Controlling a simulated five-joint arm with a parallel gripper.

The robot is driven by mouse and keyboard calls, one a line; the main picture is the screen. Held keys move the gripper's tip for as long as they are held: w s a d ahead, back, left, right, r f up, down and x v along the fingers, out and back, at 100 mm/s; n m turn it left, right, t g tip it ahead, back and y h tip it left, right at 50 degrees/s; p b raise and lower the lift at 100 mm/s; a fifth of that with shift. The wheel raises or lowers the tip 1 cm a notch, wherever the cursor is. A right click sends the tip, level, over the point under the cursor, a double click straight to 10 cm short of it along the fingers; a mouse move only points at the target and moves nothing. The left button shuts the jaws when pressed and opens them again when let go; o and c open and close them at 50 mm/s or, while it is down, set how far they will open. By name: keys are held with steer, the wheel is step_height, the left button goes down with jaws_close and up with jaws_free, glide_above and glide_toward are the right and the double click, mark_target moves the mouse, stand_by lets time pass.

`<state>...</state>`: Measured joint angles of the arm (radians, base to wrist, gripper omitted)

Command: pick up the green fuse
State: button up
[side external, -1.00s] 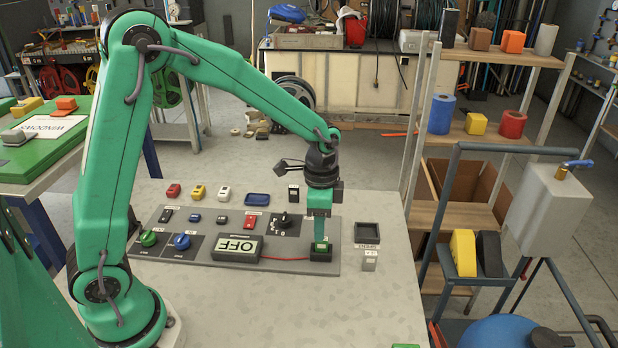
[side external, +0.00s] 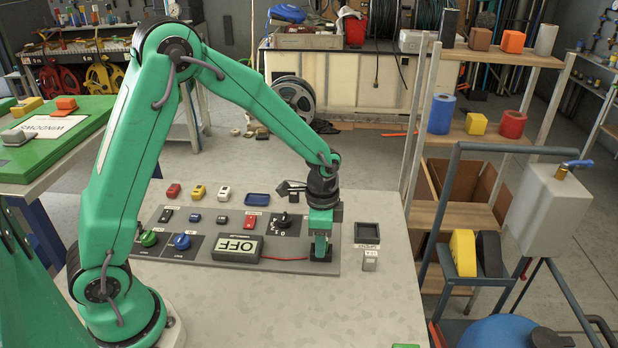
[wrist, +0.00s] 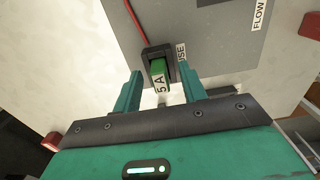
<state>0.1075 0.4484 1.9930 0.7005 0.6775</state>
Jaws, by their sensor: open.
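The green fuse (wrist: 158,70) sits in a black holder (wrist: 157,51) on the grey panel, with a white "5 A" label facing the wrist camera. In the side external view the black holder (side external: 321,256) is at the panel's right front corner, and my gripper largely hides the fuse there. My gripper (wrist: 158,88) is open, with one green finger on each side of the fuse. It also shows in the side external view (side external: 321,246), pointing down at the holder. I cannot tell whether either finger touches the fuse.
A black square tray (side external: 367,231) and a small grey block (side external: 370,262) are to the right. The front tabletop is clear.

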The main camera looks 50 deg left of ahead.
jaws_close()
steer(key=shift+r, duration=0.15)
stand_by(0.4)
steer(key=shift+r, duration=0.5)
steer(key=r, duration=0.3)
steer(key=shift+s+d+r, duration=0.1)
steer(key=shift+d+r, duration=0.05)
steer(key=shift+d, duration=0.1)
steer(key=s+d+r, duration=0.6)
steer(key=d, duration=0.2)
steer(key=shift+s+d+r, duration=0.2)
steer(key=shift+s+d, duration=0.2)
